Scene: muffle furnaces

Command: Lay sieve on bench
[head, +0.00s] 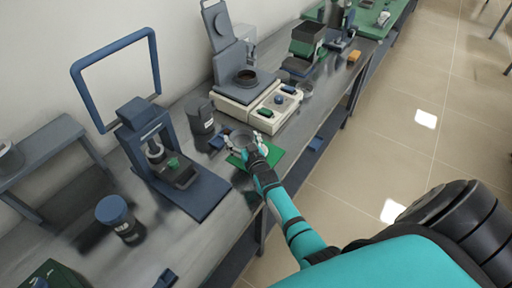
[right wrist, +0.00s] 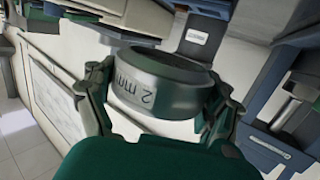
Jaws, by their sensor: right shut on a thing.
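The sieve (head: 242,137) is a round grey metal ring. My left gripper is not in view.
A blue-based device (head: 190,192) stands left of the sieve and a dark labelled canister (head: 201,115) behind it. A cream device with a raised lid (head: 240,98) stands farther back. A blue-capped jar (head: 118,218) is at front left. Bare bench shows at the front.

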